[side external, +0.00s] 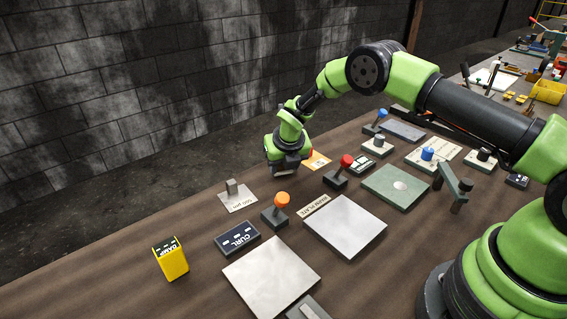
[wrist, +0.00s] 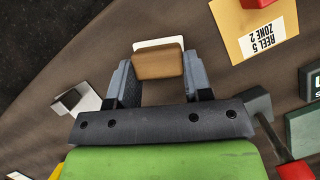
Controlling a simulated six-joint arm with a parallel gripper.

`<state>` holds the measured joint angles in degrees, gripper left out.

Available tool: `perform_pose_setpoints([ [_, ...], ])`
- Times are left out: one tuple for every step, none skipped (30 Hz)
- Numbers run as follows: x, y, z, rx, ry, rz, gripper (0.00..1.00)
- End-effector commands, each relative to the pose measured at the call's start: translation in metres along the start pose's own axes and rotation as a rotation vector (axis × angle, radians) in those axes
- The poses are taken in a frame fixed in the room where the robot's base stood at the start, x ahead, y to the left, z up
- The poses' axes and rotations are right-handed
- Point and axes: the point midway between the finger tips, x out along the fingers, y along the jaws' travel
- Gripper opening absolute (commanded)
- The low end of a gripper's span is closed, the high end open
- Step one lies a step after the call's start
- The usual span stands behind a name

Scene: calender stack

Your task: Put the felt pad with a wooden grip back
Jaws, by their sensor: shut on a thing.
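My gripper (wrist: 160,75) is shut on the wooden grip (wrist: 158,65) of the felt pad, with one finger on each side of it. The white felt (wrist: 159,43) shows as a thin pale edge beyond the brown wood in the wrist view. In the side view my gripper (side external: 288,172) hangs low over the far edge of the table, pointing down. The pad is hidden behind the gripper there. I cannot tell whether the pad touches the table.
Bare table (side external: 130,290) lies front left.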

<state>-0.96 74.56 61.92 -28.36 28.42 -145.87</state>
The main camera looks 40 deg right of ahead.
Motion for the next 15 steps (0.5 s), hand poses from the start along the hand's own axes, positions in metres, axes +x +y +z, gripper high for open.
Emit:
perform_pose_setpoints([
  [0.0007, 0.0001, 0.0001, 0.000, -0.002, 0.000, 0.24],
  [0.0005, 0.0001, 0.0002, 0.000, -0.002, 0.001, 0.24],
  [0.0003, 0.0001, 0.0003, 0.001, -0.002, 0.000, 0.24],
  [0.0003, 0.0001, 0.0003, 0.001, -0.002, 0.000, 0.24],
  [0.0002, 0.0001, 0.0003, 0.001, -0.002, 0.000, 0.24],
  [0.0002, 0.0000, 0.0003, 0.001, -0.001, 0.000, 0.24],
  [0.0004, 0.0000, 0.0002, 0.001, -0.001, 0.000, 0.24],
  [0.0008, 0.0000, -0.0001, 0.001, -0.001, 0.000, 0.24],
  [0.0019, 0.0000, -0.0005, 0.001, -0.001, 0.000, 0.24],
  [0.0029, 0.0000, -0.0010, 0.001, 0.000, 0.000, 0.24],
  [0.0033, -0.0001, -0.0012, 0.001, 0.000, 0.000, 0.48],
  [0.0030, 0.0000, -0.0010, 0.001, 0.000, 0.000, 0.57],
  [0.0029, -0.0001, -0.0010, 0.001, 0.000, 0.000, 0.64],
  [0.0029, -0.0001, -0.0010, 0.001, 0.000, 0.000, 0.71],
  [0.0029, -0.0001, -0.0010, 0.001, 0.000, 0.000, 0.71],
])
